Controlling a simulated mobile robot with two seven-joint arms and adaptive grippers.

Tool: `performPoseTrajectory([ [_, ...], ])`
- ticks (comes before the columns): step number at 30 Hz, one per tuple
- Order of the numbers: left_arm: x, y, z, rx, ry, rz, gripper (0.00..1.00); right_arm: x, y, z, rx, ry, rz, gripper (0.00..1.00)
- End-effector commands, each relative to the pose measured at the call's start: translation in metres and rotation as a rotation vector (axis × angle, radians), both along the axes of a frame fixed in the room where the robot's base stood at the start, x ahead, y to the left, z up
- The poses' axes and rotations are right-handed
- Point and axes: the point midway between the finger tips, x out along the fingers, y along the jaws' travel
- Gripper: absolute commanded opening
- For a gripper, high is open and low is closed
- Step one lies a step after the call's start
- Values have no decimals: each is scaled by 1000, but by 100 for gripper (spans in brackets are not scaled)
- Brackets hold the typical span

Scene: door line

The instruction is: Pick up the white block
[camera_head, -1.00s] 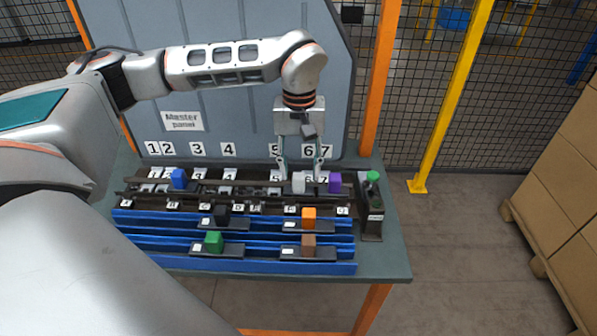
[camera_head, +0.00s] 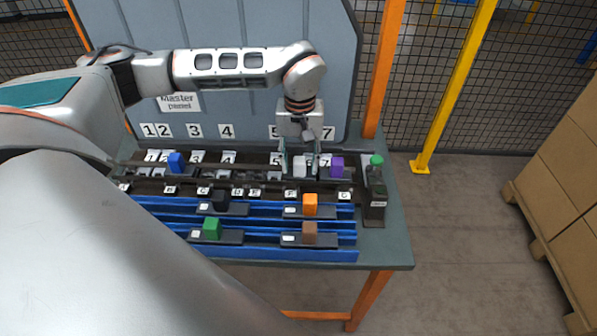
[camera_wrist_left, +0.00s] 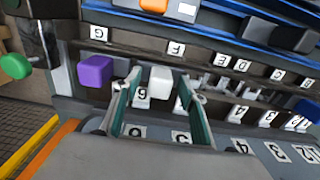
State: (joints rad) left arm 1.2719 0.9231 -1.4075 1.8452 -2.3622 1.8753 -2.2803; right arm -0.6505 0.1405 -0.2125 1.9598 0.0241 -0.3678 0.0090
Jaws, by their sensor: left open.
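The white block (camera_head: 299,166) stands in the back row of the rack, just left of the purple block (camera_head: 336,168). My left gripper (camera_head: 299,170) points down from above with its fingers around the white block. In the left wrist view, the white block (camera_wrist_left: 160,82) lies between the two open fingers of my left gripper (camera_wrist_left: 158,92), with a gap visible beside it. The purple block (camera_wrist_left: 95,72) is just outside one finger there. I cannot tell whether a finger touches the white block. My right gripper is not in view.
A blue block (camera_head: 176,162) stands further left in the back row. Orange (camera_head: 310,204), brown (camera_head: 309,232), green (camera_head: 212,228) and black (camera_head: 220,197) blocks sit on the front blue rails. A post with a green button (camera_head: 376,160) stands at the right end. The grey panel rises behind.

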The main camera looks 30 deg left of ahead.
Motion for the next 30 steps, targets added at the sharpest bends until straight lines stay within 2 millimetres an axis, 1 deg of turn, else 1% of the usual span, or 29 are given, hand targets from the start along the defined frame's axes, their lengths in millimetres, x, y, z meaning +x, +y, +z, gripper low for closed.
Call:
performPoseTrajectory([
  [3, 0, 0, -3, -1, -1, 0, 42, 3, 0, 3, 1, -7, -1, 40],
  [8, 0, 0, -3, 0, -1, 0, 42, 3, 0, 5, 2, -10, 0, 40],
  [11, 0, 0, -3, 0, -1, 0, 18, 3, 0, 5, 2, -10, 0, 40],
  [12, 0, 0, -3, 0, -1, 0, 8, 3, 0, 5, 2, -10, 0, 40],
  [13, 0, 0, -3, 0, -1, 0, 0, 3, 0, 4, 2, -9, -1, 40],
  [25, 1, 0, 0, -1, -3, 0, 0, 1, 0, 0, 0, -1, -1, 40],
  [29, 2, 0, 9, 0, -5, 0, 0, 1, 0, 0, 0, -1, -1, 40],
  [30, 2, 0, 14, -1, -6, 0, 0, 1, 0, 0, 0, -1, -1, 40],
])
